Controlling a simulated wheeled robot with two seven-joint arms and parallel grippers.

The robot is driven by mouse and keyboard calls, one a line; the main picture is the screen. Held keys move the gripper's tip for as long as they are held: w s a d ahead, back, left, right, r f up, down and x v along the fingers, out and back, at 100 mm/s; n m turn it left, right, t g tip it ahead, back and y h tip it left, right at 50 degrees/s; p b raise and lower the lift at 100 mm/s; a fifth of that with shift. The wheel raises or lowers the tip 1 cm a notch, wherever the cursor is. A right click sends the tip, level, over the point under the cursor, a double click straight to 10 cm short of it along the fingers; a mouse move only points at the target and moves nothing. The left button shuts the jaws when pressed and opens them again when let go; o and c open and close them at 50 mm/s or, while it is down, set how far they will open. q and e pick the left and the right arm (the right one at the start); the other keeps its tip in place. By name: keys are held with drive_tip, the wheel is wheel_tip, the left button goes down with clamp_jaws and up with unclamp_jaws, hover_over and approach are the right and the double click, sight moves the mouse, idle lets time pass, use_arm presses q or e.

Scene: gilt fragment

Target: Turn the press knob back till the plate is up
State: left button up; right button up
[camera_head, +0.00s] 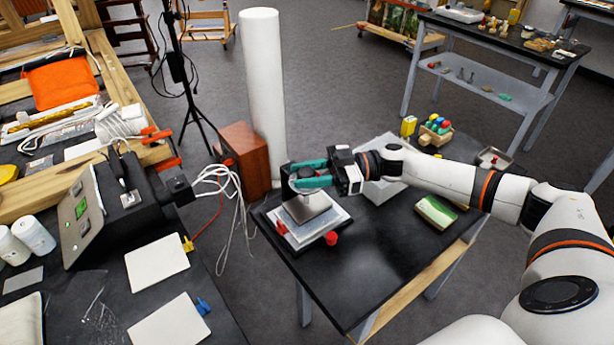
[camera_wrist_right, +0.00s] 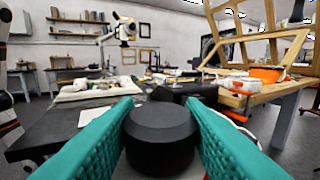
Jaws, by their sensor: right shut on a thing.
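The press stands on the small black table, with a grey metal plate (camera_head: 306,206) above a white base (camera_head: 318,230). My right gripper (camera_head: 308,175) comes in from the right at the top of the press. Its green fingers lie on both sides of the press knob and are shut on it. In the right wrist view the knob (camera_wrist_right: 160,138) is a dark, round, flat-topped cap between the two fingers (camera_wrist_right: 160,125). The head view cannot show clearly how big the gap under the plate is. My left gripper is not in view.
A red cap (camera_head: 331,238) lies at the front of the press base. A green and white packet (camera_head: 436,211), a rack of colored bottles (camera_head: 436,130) and a small tray (camera_head: 494,158) are on the same table. A white column (camera_head: 264,95) and a wooden box (camera_head: 245,158) stand behind left.

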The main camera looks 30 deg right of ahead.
sight(306, 172)
drive_tip(key=n+g, duration=0.1)
drive_tip(key=n+g+b, duration=0.1)
drive_tip(key=shift+w+f+g+y, duration=0.15)
drive_tip(key=shift+g+y, duration=0.15)
drive_tip(key=n+g+b, duration=0.1)
drive_tip(key=g+b, duration=0.1)
drive_tip(key=g, duration=0.1)
drive_tip(key=n+g+b, duration=0.2)
drive_tip(key=shift+f+n+g, duration=0.1)
drive_tip(key=shift+n+g, duration=0.2)
drive_tip(key=shift+g, duration=0.1)
drive_tip(key=shift+n+g+h+b, duration=0.5)
drive_tip(key=shift+n+g+b, duration=0.45)
drive_tip(key=shift+g, duration=0.45)
drive_tip(key=shift+n+g+h+b, duration=0.5)
drive_tip(key=shift+n+g+b, duration=0.4)
drive_tip(key=shift+g, duration=0.5)
drive_tip(key=shift+r, duration=0.2)
drive_tip(key=o, duration=1)
drive_tip(key=shift+a, duration=0.1)
drive_tip(key=shift+r, duration=0.15)
wheel_tip(306, 172, up, 10)
drive_tip(key=shift+f, duration=0.1)
